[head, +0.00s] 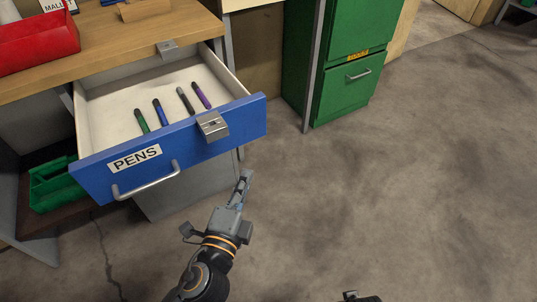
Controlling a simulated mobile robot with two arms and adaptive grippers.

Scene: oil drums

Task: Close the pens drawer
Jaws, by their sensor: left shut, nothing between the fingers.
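The pens drawer (230,126) has a blue front with a white PENS label, a silver bar handle (146,181) and a metal latch plate (212,126) on its top edge. It is pulled out from the wooden workbench (113,41). Several pens lie inside, among them a green pen (142,121), a blue pen (160,112) and a purple pen (201,96). My left gripper (244,178) is shut and empty, just in front of and below the drawer front, right of the handle. A dark piece at the bottom edge may be part of my right arm; its fingers do not show.
A red tray (38,42) sits on the bench top. A green crate (52,185) is on the lower shelf at left. A green cabinet (348,88) stands behind on the right. The concrete floor (420,190) to the right is clear.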

